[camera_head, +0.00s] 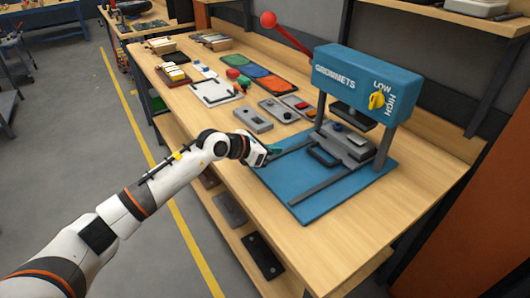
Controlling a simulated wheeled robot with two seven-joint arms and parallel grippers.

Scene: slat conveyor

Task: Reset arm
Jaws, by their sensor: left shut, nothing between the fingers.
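My left arm comes in from the lower left. Its gripper (272,151) is shut and empty, just over the left edge of the blue base plate (310,203). The blue press (366,82) reads GROMMETS and stands on the right of the wooden bench. It has a yellow dial (377,100) between LOW and HIGH, and a red lever with a ball knob (268,19) raised at the upper left. A grey block fixture (345,141) sits under the press head. My right gripper is not in view.
Grey boxes with buttons (253,120), coloured trays (271,79) and a white tray (215,92) lie on the bench (420,195) behind my gripper. A lower shelf (236,238) holds dark flat items. The bench's front right part is clear.

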